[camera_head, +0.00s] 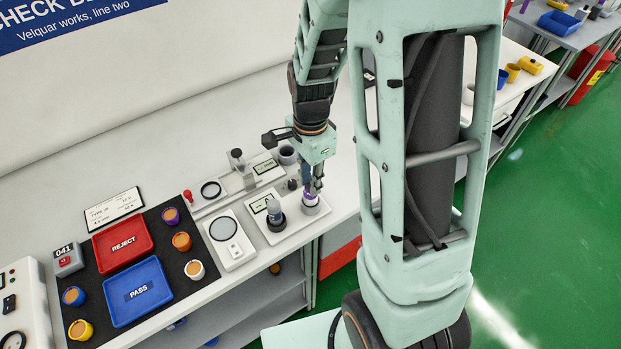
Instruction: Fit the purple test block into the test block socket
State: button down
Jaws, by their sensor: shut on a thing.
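The purple test block (310,199) is a small purple piece at the tips of my gripper (313,191). My gripper points down and is shut on it. Directly under the block is a round grey piece (312,209) on the right part of a white bench device, which looks like the test block socket. The fingers partly hide the block. I cannot tell whether the block is in the socket or just above it.
On the same device stands a grey bottle-like piece (274,210) in a dark holder, beside a small display (262,203). A white scale (230,239), red REJECT tray (122,246) and blue PASS tray (139,291) lie left. A grey cup (287,155) stands behind.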

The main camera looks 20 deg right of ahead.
jog(key=shift+f+b, duration=1.1)
jog(key=shift+f, duration=0.3)
jog(key=c, duration=1.7)
grip_release()
jog(key=shift+o, duration=0.2)
notch_tip(320, 180, up, 12)
jog(key=shift+a, duration=0.1)
